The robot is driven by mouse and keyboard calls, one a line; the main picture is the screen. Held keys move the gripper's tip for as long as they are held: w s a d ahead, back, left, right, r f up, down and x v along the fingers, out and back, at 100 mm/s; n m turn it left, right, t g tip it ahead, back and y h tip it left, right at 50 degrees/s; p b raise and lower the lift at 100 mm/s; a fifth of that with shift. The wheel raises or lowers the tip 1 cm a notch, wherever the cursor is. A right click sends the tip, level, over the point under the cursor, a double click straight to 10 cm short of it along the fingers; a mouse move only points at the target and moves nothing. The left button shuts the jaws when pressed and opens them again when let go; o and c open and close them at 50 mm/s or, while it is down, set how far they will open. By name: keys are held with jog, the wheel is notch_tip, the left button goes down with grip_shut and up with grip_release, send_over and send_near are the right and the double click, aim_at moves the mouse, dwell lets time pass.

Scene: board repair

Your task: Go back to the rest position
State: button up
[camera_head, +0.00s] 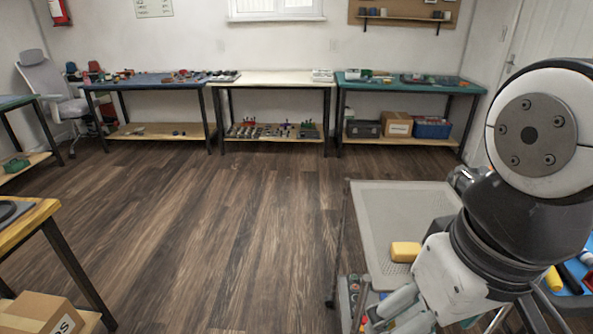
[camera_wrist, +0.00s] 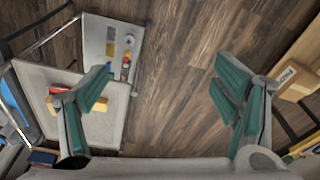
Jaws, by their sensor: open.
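My gripper (camera_wrist: 164,88) is wide open and empty in the wrist view. Its two teal-padded fingers stand far apart, with bare wooden floor between them. In the head view my arm fills the lower right, and its end hangs low in front of a cart with a grey perforated top (camera_head: 390,212). A yellow block (camera_head: 405,252) lies on that top, close to my arm. The block also shows in the wrist view (camera_wrist: 118,104), partly hidden behind the left finger. No contact between the gripper and any object is visible.
Small items sit on the cart's lower level (camera_wrist: 125,62). A wooden-topped table (camera_head: 22,225) stands at left above a cardboard box (camera_head: 40,313). Several workbenches line the back wall, including a white-topped one (camera_head: 265,78). The middle floor (camera_head: 235,215) is clear.

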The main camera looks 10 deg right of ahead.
jog(key=shift+r, duration=0.1)
notch_tip(320, 180, up, 14)
jog(key=t+p, duration=0.2)
jog(key=p, duration=1)
jog(key=shift+d+t+p, duration=0.15)
jog(key=shift+t+p, duration=0.15)
jog(key=shift+p, duration=0.1)
jog(key=shift+d+r, duration=0.1)
